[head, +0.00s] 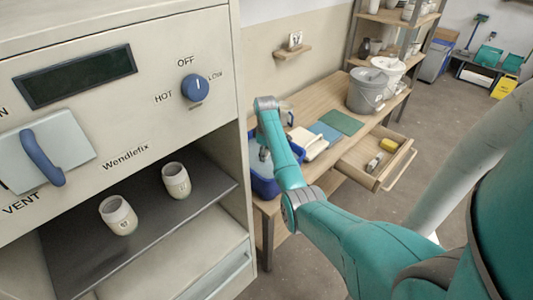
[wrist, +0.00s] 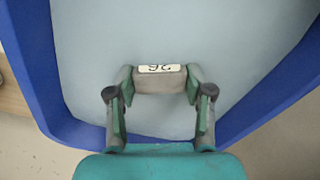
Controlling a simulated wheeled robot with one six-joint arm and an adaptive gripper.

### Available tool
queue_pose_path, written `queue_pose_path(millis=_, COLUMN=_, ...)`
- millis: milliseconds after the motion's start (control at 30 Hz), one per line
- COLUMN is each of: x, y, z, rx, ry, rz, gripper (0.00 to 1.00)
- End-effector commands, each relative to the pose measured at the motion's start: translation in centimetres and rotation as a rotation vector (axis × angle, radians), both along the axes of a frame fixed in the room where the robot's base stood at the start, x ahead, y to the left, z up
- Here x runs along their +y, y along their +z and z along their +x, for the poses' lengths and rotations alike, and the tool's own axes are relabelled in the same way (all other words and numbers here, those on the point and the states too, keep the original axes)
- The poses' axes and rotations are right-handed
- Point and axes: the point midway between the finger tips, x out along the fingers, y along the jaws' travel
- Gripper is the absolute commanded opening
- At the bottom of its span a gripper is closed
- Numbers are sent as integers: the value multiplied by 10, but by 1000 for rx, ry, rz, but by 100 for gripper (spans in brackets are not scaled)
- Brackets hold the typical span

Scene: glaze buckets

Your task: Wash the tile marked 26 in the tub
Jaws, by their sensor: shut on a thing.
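My gripper (wrist: 160,80) is shut on a small grey tile (wrist: 158,83). Its pale top edge carries the number 26, upside down in the wrist view. The blue tub (wrist: 35,70) surrounds the tile in that view, with pale grey-blue water filling it. I cannot tell how far the tile is under the surface. In the head view the tub (head: 262,187) stands on the near end of the wooden bench, and my arm reaches down into it. The tile is hidden by my arm there.
A beige cabinet (head: 120,150) with a blue knob and two cups on its shelf stands at left. The bench (head: 310,100) holds a white item, blue and green mats and grey and white buckets. An open drawer (head: 375,160) juts out.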

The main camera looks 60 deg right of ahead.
Motion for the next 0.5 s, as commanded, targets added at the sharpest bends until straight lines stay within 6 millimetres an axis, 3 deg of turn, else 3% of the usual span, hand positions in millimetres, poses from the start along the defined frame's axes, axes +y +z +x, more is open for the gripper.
queue_pose_path(millis=267, x=13, y=0, z=0, rx=0, ry=1, rz=-1, gripper=11)
queue_pose_path(millis=500, x=13, y=1, z=0, rx=0, ry=0, rz=-1, gripper=11)
